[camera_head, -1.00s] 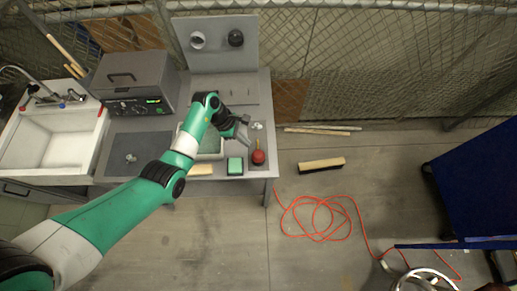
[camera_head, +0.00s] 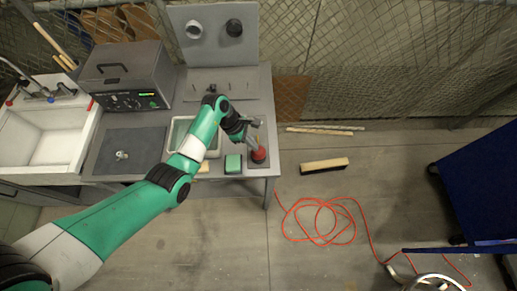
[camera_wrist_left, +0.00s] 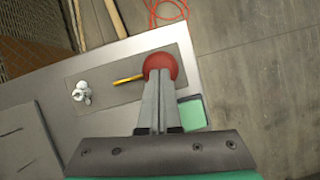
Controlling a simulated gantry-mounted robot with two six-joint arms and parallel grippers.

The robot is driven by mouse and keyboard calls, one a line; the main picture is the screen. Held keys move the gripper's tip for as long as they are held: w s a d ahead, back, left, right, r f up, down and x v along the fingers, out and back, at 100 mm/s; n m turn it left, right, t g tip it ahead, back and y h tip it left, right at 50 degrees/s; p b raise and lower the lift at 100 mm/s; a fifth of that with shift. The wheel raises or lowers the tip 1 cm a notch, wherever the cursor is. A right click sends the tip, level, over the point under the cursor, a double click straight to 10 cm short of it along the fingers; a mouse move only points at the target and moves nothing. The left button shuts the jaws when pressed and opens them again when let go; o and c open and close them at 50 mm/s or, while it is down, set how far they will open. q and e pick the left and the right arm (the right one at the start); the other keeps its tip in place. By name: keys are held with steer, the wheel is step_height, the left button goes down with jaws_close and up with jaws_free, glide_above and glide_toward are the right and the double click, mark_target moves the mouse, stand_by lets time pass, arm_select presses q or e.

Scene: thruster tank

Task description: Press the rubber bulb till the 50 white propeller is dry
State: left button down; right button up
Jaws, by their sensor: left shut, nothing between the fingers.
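The red rubber bulb (camera_head: 258,156) lies on a grey mat at the right end of the bench. In the left wrist view the bulb (camera_wrist_left: 160,62) shows its yellow nozzle (camera_wrist_left: 128,80), pointing left. A small white propeller (camera_wrist_left: 82,92) sits on the same mat, left of the nozzle; no number is readable, nor whether it is wet. Another small white piece (camera_head: 121,155) is on the dark mat at left. My left gripper (camera_head: 257,145) is shut and empty. Its fingertips overlap the bulb in view; I cannot tell whether they touch it. My right gripper is out of view.
A green sponge block (camera_head: 233,163) sits just left of the bulb. A white tray (camera_head: 180,128) is partly behind my left arm. A grey machine (camera_head: 123,75) and a sink (camera_head: 45,140) stand further left. An orange cable (camera_head: 325,220) lies on the floor.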

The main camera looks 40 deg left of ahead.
arm_select(q)
step_height(320, 180, down, 3)
steer(key=shift+r+b, duration=0.2)
steer(key=shift+b, duration=0.75)
steer(key=shift+r+p, duration=0.3)
steer(key=shift+s+a+r+p, duration=0.15)
steer(key=shift+a+r+p, duration=0.05)
steer(key=shift+p, duration=0.15)
steer(key=shift+s+a+r+p, duration=0.15)
steer(key=shift+s+a+p, duration=0.3)
steer(key=shift+a, duration=0.1)
steer(key=shift+s+a+r+p, duration=0.15)
steer(key=shift+s+a+p, duration=0.15)
steer(key=shift+a+p, duration=0.15)
steer(key=p+v, duration=0.2)
steer(key=v, duration=0.9)
steer(key=shift+a+r+p, duration=0.15)
steer(key=shift+r+p, duration=0.15)
steer(key=shift+p, duration=0.05)
steer(key=shift+s, duration=0.1)
